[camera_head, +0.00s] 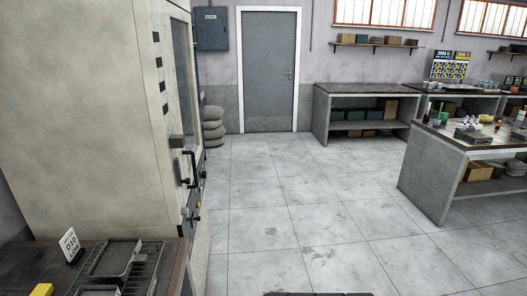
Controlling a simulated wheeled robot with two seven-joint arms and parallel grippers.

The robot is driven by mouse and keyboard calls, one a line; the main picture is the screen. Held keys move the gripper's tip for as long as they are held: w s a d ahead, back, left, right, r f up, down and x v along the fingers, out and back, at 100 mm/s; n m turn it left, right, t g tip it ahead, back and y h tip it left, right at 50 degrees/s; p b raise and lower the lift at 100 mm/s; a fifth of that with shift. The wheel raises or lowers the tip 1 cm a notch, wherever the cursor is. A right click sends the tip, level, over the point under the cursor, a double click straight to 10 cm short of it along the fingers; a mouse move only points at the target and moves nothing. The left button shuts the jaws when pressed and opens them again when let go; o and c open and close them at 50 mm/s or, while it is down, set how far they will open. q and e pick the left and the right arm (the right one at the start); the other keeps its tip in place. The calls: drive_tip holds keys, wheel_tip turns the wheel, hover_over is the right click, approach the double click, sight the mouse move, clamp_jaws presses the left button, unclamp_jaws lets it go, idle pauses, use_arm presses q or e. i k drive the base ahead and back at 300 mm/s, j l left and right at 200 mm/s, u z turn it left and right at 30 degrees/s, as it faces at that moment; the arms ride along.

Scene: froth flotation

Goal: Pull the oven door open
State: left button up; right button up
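The oven is the tall cream cabinet (85,110) filling the left side of the view. Its front faces right, so I see the oven door (182,75) at a steep angle, with a dark window strip in it. A black bar handle (191,170) sticks out from the door's edge at mid-height. The door looks shut, but the steep angle makes this hard to confirm. Neither of my grippers is in view, and nothing touches the handle.
A dark bench (30,268) at the lower left holds a wire rack with trays (115,262) and a D10 sign (70,245). The tiled floor (285,215) right of the oven is clear. Workbenches (430,175) stand at the right. Stacked sacks (213,128) sit beyond the oven.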

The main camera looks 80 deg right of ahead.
sight(182, 93)
drive_tip(key=z, duration=1.95)
